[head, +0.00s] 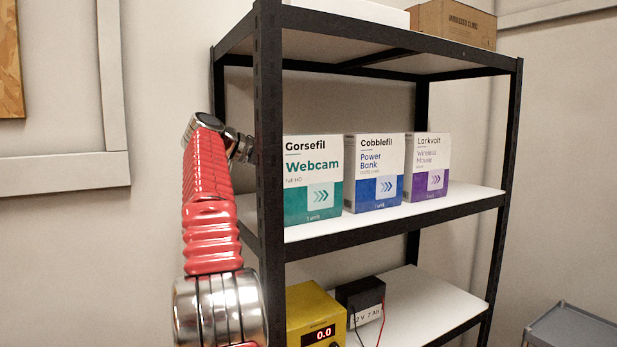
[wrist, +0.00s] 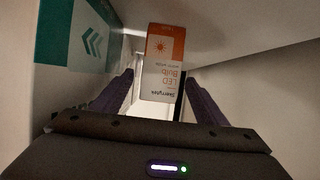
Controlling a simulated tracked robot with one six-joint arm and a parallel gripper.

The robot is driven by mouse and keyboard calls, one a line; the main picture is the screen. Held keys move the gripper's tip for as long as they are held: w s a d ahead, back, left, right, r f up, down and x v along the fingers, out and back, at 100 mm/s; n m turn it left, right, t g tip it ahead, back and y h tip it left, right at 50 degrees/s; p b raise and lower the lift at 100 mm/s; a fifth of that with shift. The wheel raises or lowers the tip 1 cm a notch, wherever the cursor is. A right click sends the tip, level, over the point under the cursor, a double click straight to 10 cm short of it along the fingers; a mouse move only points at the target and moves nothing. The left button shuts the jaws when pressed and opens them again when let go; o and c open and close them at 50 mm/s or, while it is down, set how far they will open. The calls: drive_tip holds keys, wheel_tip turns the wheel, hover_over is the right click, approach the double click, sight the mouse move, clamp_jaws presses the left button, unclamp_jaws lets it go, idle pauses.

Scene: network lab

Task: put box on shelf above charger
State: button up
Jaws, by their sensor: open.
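An orange and white LED bulb box (wrist: 163,62) shows upside down in the wrist view, between and just beyond the fingers of my gripper (wrist: 160,82). The fingers are apart, one on each side of it; I cannot tell whether either touches it. Its orange end appears to meet a pale surface. In the head view my arm reaches behind the shelf's left post, and the fingers and this box are hidden. The yellow charger (head: 315,318), reading 0.0, stands on the lower shelf, below the middle shelf (head: 400,212).
A webcam box (head: 312,180), power bank box (head: 375,174) and mouse box (head: 427,168) stand on the middle shelf. The webcam box (wrist: 75,38) is close beside my gripper. A black battery (head: 360,300) stands beside the charger. The black left post (head: 269,150) is near my arm.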

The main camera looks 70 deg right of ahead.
drive_tip(key=v, duration=0.7)
drive_tip(key=shift+w+a, duration=0.25)
drive_tip(key=shift+w, duration=0.05)
drive_tip(key=shift+r, duration=0.15)
drive_tip(key=shift+a, duration=0.1)
idle(0.4)
